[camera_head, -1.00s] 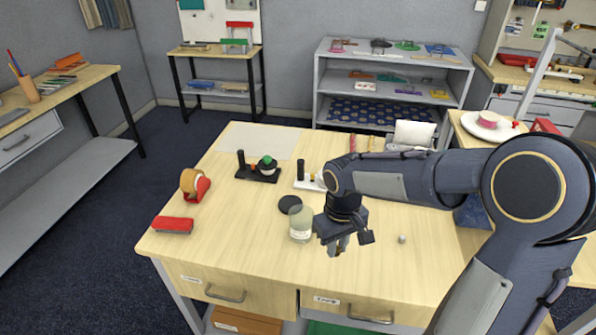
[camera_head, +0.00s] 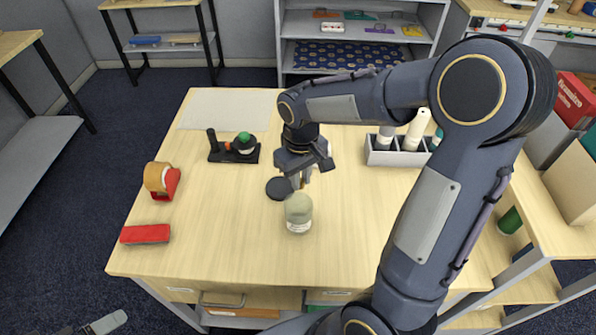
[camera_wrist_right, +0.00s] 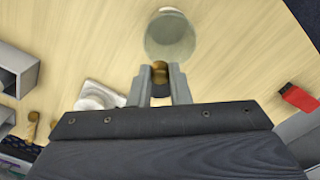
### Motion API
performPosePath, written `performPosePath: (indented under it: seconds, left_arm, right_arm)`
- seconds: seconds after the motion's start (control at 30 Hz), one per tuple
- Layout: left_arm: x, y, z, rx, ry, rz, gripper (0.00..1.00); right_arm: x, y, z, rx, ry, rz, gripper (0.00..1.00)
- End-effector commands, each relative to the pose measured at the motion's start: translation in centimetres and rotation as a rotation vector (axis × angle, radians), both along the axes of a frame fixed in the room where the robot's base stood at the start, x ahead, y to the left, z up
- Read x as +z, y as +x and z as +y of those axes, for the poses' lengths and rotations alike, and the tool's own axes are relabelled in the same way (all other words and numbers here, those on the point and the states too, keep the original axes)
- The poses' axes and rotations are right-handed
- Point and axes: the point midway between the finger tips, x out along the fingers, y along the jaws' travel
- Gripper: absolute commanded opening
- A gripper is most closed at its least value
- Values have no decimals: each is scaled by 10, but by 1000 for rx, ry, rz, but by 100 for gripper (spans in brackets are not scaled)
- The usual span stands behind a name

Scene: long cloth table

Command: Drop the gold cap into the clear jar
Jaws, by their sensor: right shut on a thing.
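My right gripper (camera_head: 300,180) is shut on the gold cap (camera_wrist_right: 160,70), whose brass side shows between the fingertips in the right wrist view. The clear jar (camera_head: 298,214) stands upright and open on the table, and it also shows in the right wrist view (camera_wrist_right: 170,38), just beyond the fingertips. In the head view the gripper is just behind the jar, above the table; the cap is hard to make out there. A grey part of mine at the bottom left edge may be my left gripper (camera_head: 105,323); its jaws are unclear.
A dark disc (camera_head: 279,189) lies behind the jar. A tape dispenser (camera_head: 162,180) and a red box (camera_head: 145,234) are at the left. A black stand (camera_head: 234,150) is at the back, and a bottle rack (camera_head: 396,156) at the right. The table front is clear.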

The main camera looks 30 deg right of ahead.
Motion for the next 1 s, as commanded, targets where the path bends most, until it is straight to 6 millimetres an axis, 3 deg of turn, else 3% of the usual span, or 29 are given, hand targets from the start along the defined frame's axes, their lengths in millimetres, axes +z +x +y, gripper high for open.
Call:
performPosePath:
  seconds: [0.4,0.73,0.77,0.93,1.0]
  left_arm:
    - [-41,0,0,0,0,0,97]
    - [-42,0,0,0,0,0,97]
    - [-42,0,0,0,0,0,97]
    - [-42,0,0,0,0,0,97]
    - [-42,0,0,0,0,0,97]
  right_arm:
    - [-50,0,0,-1,0,2,0]
    - [-51,0,0,-1,0,1,0]
    - [-51,0,0,0,0,1,20]
    - [-51,0,0,0,0,1,42]
    - [-51,0,0,0,0,1,42]
